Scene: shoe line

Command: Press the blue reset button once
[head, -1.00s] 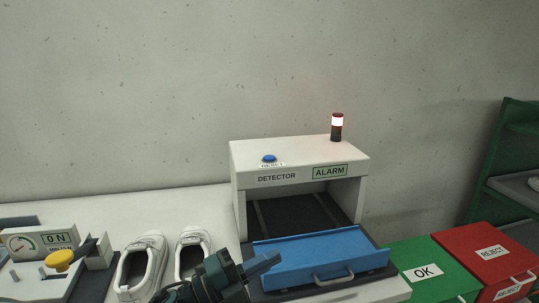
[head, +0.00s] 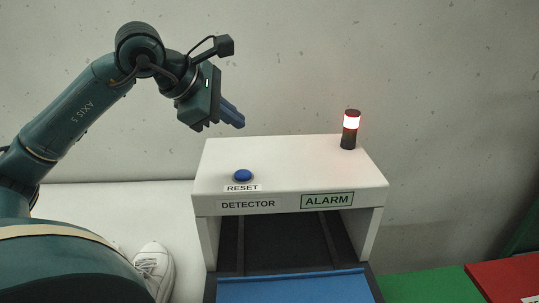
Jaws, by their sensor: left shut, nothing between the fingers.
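The blue reset button (head: 243,176) sits on top of the white detector box (head: 300,168), above a RESET label. My left gripper (head: 238,121) is shut and empty, with its blue fingertips raised above the back left of the box top. In the picture the fingertips are above the button, apart from it. The front sign on the box reads ALARM (head: 327,200), and the signal lamp (head: 351,122) on the box glows. My right gripper is out of view.
A blue tray (head: 293,288) lies at the front of the detector opening. A white shoe (head: 155,268) stands on the left, partly hidden by my arm. A green OK surface (head: 425,287) and a red reject box (head: 505,280) are at the right.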

